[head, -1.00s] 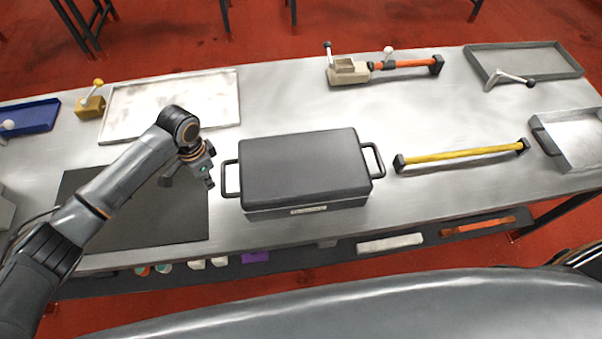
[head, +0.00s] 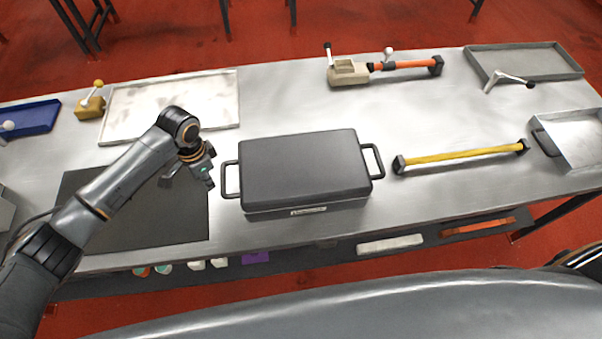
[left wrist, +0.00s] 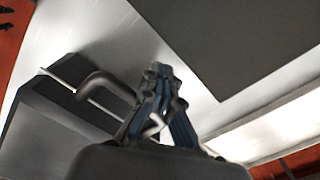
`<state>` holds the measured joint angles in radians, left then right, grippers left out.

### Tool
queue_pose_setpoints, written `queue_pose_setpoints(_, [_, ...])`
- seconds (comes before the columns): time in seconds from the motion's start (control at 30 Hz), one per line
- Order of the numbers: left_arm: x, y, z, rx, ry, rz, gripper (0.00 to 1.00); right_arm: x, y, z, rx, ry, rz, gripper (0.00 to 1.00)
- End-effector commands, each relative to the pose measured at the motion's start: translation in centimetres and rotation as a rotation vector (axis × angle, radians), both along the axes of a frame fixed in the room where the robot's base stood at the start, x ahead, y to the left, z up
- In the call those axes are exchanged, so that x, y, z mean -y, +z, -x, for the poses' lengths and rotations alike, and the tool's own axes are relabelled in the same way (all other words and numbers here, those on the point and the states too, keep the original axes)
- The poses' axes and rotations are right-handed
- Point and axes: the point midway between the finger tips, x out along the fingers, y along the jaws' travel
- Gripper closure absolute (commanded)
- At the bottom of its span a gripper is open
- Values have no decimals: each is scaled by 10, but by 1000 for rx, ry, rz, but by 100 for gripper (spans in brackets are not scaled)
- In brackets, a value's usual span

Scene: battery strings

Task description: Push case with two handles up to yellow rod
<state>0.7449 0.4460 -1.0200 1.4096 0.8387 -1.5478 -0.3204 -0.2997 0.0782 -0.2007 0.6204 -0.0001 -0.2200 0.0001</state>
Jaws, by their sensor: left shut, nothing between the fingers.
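The dark grey case (head: 303,170) lies flat on the steel table in the head view. It has a handle on its left end and one on its right end. The yellow rod (head: 463,155) with black end blocks lies to the right of the case, apart from its right handle. My left gripper (head: 209,184) is shut and empty, just left of the left handle. In the left wrist view the shut fingers (left wrist: 157,72) show beside the handle (left wrist: 100,82) and part of the case (left wrist: 60,125); I cannot tell whether they touch. My right gripper is not in view.
A black mat (head: 180,225) lies under my left arm. A pale tray (head: 215,95), a beige clamp with an orange bar (head: 405,64) and a grey tray (head: 530,48) stand along the back. Another tray (head: 585,155) is right of the rod. The table between case and rod is clear.

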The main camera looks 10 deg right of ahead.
Motion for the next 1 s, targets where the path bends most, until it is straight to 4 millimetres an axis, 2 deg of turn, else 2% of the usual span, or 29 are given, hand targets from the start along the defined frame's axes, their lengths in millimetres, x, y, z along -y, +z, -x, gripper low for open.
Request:
queue_pose_setpoints(0.27, [2,0,0,0,0,0,100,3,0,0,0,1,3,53])
queue_pose_setpoints(1.0, [27,1,0,1,-3,5,100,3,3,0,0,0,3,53])
